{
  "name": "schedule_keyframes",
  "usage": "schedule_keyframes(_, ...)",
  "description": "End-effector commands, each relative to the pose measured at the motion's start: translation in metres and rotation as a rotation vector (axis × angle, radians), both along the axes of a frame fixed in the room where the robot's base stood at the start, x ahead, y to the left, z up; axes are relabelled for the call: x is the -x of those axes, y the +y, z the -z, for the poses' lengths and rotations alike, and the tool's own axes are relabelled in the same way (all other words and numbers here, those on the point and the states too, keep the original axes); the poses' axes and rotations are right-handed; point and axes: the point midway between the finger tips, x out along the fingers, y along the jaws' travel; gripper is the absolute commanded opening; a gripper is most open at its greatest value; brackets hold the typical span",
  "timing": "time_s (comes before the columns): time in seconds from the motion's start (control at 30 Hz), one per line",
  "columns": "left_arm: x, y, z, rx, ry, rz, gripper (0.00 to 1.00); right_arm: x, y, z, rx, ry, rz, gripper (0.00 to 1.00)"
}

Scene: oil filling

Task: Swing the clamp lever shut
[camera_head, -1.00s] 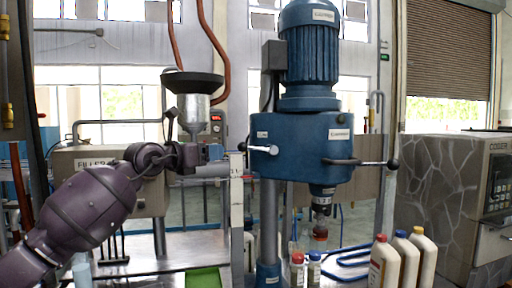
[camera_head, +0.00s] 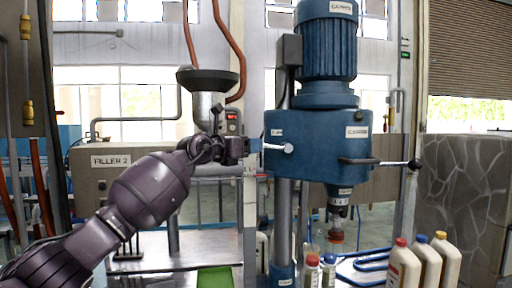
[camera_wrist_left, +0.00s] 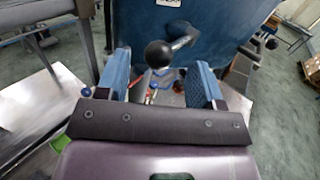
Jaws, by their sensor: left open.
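The blue drill-like machine head (camera_head: 320,140) stands right of centre in the head view. A short pale lever (camera_head: 280,148) sticks out at its left side, which I take for the clamp lever. My left gripper (camera_head: 256,147) is at that side, close to the lever. In the left wrist view, a lever with a black ball knob (camera_wrist_left: 158,54) runs to a hub on the blue housing (camera_wrist_left: 215,25). The knob appears between the two blue-padded fingers of my left gripper (camera_wrist_left: 168,88), which are open and apart from it. My right gripper is not in view.
A longer lever with a black knob (camera_head: 414,164) extends right from the machine. White bottles with coloured caps (camera_head: 403,268) stand at the lower right. A filler with a dark hopper (camera_head: 208,78) is behind my left arm. A green tray (camera_head: 214,280) lies below.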

Motion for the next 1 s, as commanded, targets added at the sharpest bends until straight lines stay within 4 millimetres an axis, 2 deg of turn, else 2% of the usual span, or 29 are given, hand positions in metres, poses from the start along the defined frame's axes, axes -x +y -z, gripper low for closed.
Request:
schedule_keyframes(0.3, -0.021, -0.020, 0.001, 0.001, 0.001, 0.000, 0.61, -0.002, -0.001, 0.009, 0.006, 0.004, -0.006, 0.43)
schedule_keyframes(0.77, -0.025, -0.025, 0.000, 0.000, 0.000, 0.001, 0.61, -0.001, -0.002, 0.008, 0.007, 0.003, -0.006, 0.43)
schedule_keyframes(0.97, -0.025, -0.025, 0.000, 0.000, 0.000, 0.000, 0.32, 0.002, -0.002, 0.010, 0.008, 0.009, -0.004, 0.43)
schedule_keyframes(1.0, -0.025, -0.024, 0.000, 0.000, 0.000, 0.000, 0.32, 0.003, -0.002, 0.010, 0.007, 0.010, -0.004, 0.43)
